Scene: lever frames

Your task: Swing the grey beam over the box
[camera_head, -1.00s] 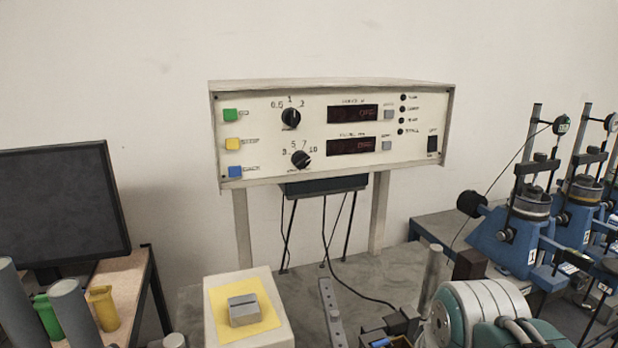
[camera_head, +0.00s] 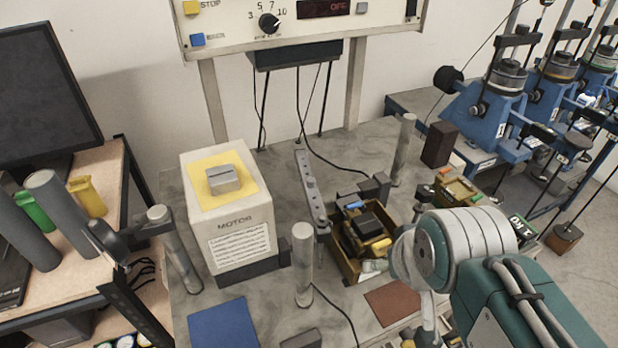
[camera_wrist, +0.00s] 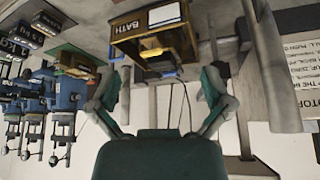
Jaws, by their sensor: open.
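The grey beam (camera_head: 310,195) is a narrow bar with several holes along its top. In the head view it runs front to back between the motor housing and the box, apart from my arm. The box (camera_head: 346,268) is a brownish-yellow open container with dark parts inside. In the wrist view it appears upside down, labelled BATH (camera_wrist: 147,22). My gripper (camera_wrist: 163,80) is open, with its teal fingers spread wide and nothing between them. In the wrist view I cannot tell the beam surely from other grey parts. My arm covers some of the box's right side in the head view.
The cream motor housing (camera_head: 240,235) stands left of the beam. Upright grey posts stand at its front (camera_head: 303,265) and at the back right (camera_head: 403,150). A dark block (camera_head: 439,145) and blue machines (camera_head: 500,110) are farther right. A cable lies behind the box.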

